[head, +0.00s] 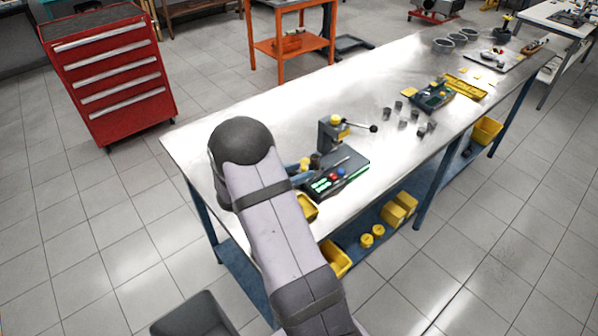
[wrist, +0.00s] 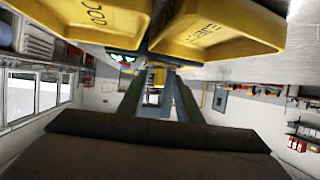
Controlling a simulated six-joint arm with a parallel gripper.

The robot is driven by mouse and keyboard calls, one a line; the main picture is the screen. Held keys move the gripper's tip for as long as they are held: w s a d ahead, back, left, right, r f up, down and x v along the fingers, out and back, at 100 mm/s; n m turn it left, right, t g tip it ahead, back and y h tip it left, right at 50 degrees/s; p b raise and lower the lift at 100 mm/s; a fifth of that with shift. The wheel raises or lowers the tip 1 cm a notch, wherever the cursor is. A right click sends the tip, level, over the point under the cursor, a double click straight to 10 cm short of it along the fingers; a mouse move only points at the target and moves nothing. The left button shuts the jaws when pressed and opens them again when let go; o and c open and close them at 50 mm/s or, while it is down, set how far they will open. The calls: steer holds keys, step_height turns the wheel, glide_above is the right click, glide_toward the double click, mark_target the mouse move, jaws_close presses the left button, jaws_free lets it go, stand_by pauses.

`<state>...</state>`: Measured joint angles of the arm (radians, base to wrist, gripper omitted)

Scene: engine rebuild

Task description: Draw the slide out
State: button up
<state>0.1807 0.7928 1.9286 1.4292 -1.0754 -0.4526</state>
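I cannot single out the slide for certain. A grey upright fixture (head: 331,136) with a yellow top and a black-knobbed lever (head: 373,128) stands on the bench behind a dark control box (head: 341,176) with green, red and blue parts. A small yellow piece and a dark cylinder sit left of that box, close to my arm. My arm covers much of the near bench end in the head view. In the wrist view, my gripper's (wrist: 153,80) two long fingers stand apart, with something yellow (wrist: 157,76) seen between them further off; no contact is visible.
Yellow bins marked GOOD (wrist: 95,17) and REJECT (wrist: 215,30) are close to my fingers, upside down in the wrist view. The steel bench (head: 270,110) is bare behind the fixture. Grey cups (head: 401,114) and a dark tray (head: 432,97) lie further right.

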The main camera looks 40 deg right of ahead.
steer(key=shift+b+v, duration=0.85)
steer(key=shift+v, duration=2.85)
